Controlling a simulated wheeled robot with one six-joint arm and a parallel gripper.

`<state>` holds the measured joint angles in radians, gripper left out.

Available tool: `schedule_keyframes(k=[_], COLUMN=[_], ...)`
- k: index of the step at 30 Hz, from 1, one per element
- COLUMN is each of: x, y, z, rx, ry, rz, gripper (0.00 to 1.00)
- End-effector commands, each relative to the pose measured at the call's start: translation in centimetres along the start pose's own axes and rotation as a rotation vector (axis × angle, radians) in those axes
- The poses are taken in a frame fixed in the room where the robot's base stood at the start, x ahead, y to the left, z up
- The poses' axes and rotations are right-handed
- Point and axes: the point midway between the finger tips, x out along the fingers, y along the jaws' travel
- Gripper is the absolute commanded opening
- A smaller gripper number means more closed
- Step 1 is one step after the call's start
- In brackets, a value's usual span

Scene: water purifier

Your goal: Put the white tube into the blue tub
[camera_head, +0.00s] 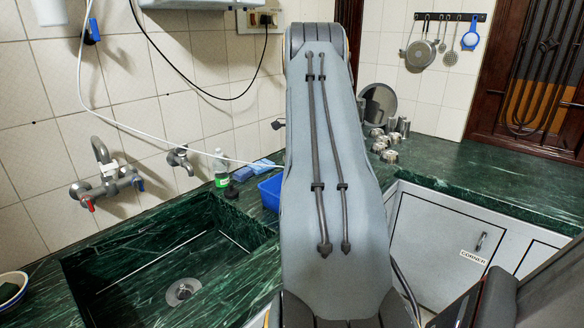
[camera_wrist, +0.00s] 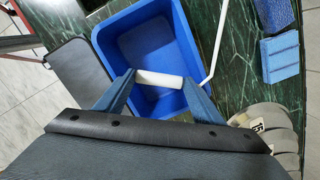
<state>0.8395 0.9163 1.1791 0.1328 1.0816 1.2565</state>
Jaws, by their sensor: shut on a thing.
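The blue tub (camera_wrist: 150,40) lies open below my gripper (camera_wrist: 159,78) in the wrist view. My gripper is shut on a thick white piece of the white tube (camera_wrist: 160,79), held crosswise between the fingertips, over the tub's opening. A thin part of the tube comes down along the tub's right side and bends in toward the right finger. In the head view, the thin white tube (camera_head: 152,134) hangs down the tiled wall and runs behind my arm. There the blue tub (camera_head: 270,193) is partly hidden by my arm, which also hides my gripper.
A sink basin (camera_head: 180,290) lies left of the tub, with a tap (camera_head: 105,178) on the wall. A green bottle (camera_head: 221,168) stands near the tub. Blue sponges (camera_wrist: 281,57) lie to its right in the wrist view. Steel cups (camera_head: 390,140) stand on the right counter.

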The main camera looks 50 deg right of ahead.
Motion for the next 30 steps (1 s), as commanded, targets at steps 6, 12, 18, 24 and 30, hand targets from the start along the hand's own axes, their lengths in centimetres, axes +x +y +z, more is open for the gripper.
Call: schedule_keyframes(k=[6, 12, 18, 24, 30], x=[0.4, 0.4, 0.4, 0.0, -2.8], y=[0.0, 0.0, 0.0, -0.1, -0.2], z=[-0.1, -0.1, -0.1, -0.1, -0.1], rx=[0.000, 0.000, -0.001, 0.000, 0.000], ry=[0.000, 0.000, 0.000, 0.001, 0.002], rz=[-0.001, -0.001, -0.001, -0.002, -0.006], gripper=[0.40, 0.77, 0.84, 0.84, 0.84])
